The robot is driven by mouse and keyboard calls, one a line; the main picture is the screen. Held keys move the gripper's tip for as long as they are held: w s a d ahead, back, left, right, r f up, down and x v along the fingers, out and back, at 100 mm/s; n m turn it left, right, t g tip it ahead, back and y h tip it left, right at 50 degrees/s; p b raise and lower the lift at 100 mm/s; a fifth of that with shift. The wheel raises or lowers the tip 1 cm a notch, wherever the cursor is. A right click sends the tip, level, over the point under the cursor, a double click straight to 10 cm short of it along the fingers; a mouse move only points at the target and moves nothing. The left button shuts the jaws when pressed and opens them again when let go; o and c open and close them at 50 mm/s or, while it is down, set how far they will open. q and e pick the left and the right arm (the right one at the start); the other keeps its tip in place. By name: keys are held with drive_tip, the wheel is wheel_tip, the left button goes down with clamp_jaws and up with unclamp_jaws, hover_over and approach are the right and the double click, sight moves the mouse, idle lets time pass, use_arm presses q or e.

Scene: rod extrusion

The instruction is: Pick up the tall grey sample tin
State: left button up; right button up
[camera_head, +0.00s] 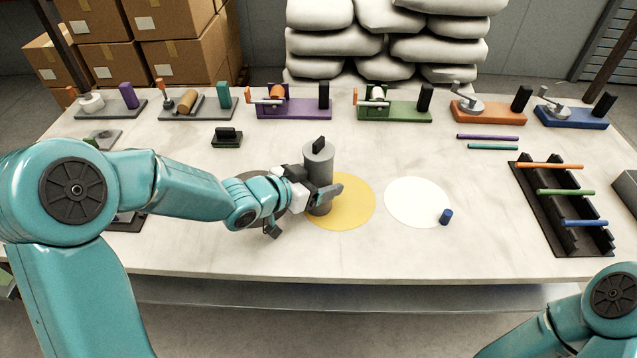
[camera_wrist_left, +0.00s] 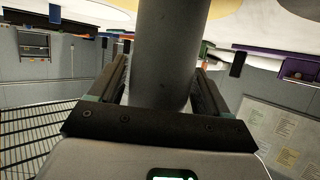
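The tall grey sample tin (camera_head: 319,165) stands upright on the table, at the left edge of the yellow disc. It has a black grip on its lid. My left gripper (camera_head: 325,192) is at the lower half of the tin, coming in from the left. In the left wrist view the tin (camera_wrist_left: 168,50) is between the two fingers of my left gripper (camera_wrist_left: 161,68), very close to both. I cannot tell whether the fingers press on it. My right gripper is out of view; only part of my right arm shows at lower right.
A white disc (camera_head: 415,202) with a small blue cylinder (camera_head: 446,217) lies to the right. A black rack (camera_head: 565,215) with coloured rods is at far right. Several coloured stations, one of them purple (camera_head: 290,108), line the back. A small dark block (camera_head: 227,138) sits behind my left arm.

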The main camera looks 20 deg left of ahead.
use_arm(q)
drive_tip(key=c, duration=0.7)
drive_tip(key=shift+r, duration=0.1)
